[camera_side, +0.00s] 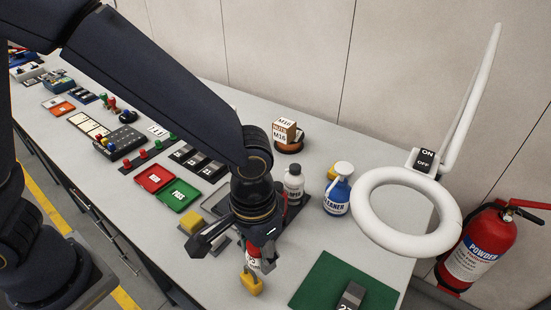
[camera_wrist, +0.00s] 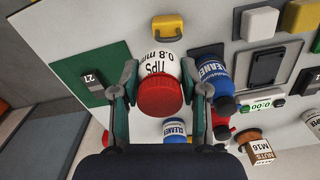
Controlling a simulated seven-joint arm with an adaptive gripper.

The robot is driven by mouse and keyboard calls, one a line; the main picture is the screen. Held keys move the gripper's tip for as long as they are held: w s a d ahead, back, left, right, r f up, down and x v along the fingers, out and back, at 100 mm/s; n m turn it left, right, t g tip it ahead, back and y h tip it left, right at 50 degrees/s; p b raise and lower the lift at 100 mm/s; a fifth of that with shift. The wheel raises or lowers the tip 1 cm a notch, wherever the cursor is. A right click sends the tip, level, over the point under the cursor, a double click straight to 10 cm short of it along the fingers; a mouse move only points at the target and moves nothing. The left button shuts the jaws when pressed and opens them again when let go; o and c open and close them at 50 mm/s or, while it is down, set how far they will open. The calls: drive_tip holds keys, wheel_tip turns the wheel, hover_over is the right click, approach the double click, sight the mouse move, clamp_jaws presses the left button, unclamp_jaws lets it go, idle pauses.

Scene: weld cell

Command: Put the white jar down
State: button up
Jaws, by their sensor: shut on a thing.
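The white jar (camera_wrist: 160,55) has a red lid and reads "TIPS 0.8 mm". In the wrist view it sits between the two fingers of my gripper (camera_wrist: 160,72), which is shut on it. In the side view the jar (camera_side: 253,264) shows small and partly hidden under my gripper (camera_side: 250,245), over the front part of the table. A yellow object (camera_side: 250,285) shows just below it there, and beside the jar's base in the wrist view (camera_wrist: 168,27). I cannot tell whether the jar touches the table.
A green mat (camera_side: 318,283) with a dark block marked 27 (camera_side: 351,297) lies to the right. A white ring lamp (camera_side: 365,205) overhangs the right. Red and green trays (camera_side: 178,196) lie left.

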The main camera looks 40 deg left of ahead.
hover_over(298, 273)
drive_tip(key=f, duration=0.6)
drive_tip(key=shift+s+a+f, duration=0.25)
drive_tip(key=shift+s+a, duration=0.05)
drive_tip(key=shift+w+d+f, duration=0.15)
drive_tip(key=shift+w+f, duration=0.05)
drive_tip(key=shift+f, duration=0.7)
drive_tip(key=shift+w+d+f, duration=0.1)
drive_tip(key=shift+w+f, duration=0.05)
drive_tip(key=shift+f, duration=0.75)
drive_tip(key=shift+f, duration=0.15)
drive_tip(key=o, duration=1.2)
drive_tip(key=shift+c, duration=0.2)
